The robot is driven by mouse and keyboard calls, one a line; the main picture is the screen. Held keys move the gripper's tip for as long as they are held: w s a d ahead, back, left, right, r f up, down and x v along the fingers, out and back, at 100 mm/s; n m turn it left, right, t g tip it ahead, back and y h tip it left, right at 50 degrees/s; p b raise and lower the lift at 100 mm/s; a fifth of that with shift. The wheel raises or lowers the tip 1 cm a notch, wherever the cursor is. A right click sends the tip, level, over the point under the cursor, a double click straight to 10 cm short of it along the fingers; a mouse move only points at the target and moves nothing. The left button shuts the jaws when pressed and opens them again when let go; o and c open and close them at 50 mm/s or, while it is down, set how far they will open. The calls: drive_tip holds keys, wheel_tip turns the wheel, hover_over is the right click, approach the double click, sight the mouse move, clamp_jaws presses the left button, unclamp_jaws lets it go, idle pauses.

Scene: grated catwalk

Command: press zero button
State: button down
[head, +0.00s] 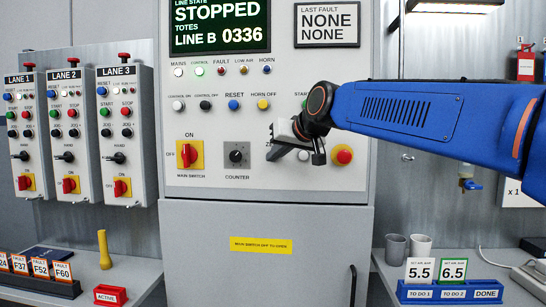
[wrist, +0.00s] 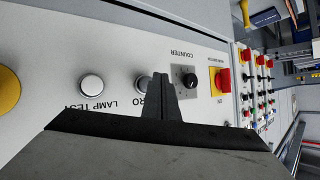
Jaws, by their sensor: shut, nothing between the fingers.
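The zero button is a round pale button (wrist: 142,82) on the grey panel (wrist: 115,50). In the wrist view its label is upside down and partly covered, with "RO" showing. My gripper (wrist: 160,80) is shut and empty; its fingertips overlap the button's edge in that view. I cannot tell whether they touch it. In the head view my gripper (head: 277,153) is in front of the panel, right of the counter knob (head: 237,154), and hides the zero button; only the start of its label shows.
The lamp test button (wrist: 91,87) is beside the zero button; a yellow-ringed red button (head: 342,155) is further right. The red main switch (head: 189,155) is left of the counter. Above are the reset (head: 234,104) and horn off (head: 263,104) buttons. Lane boxes hang at the left.

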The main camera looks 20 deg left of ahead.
drive_tip(key=shift+w, duration=0.2)
drive_tip(key=shift+w+a, duration=0.1)
drive_tip(key=shift+w, duration=0.1)
drive_tip(key=shift+w+a, duration=0.2)
drive_tip(key=shift+w, duration=0.6)
idle(1.5)
drive_tip(key=shift+s, duration=0.1)
drive_tip(key=shift+s+d, duration=0.15)
drive_tip(key=shift+s, duration=0.4)
drive_tip(key=shift+s+d, duration=0.15)
drive_tip(key=shift+s, duration=0.4)
drive_tip(key=shift+s, duration=0.1)
drive_tip(key=s, duration=0.2)
drive_tip(key=s+d, duration=0.1)
drive_tip(key=s, duration=0.1)
drive_tip(key=shift+s, duration=0.35)
drive_tip(key=shift+d, duration=0.1)
idle(0.5)
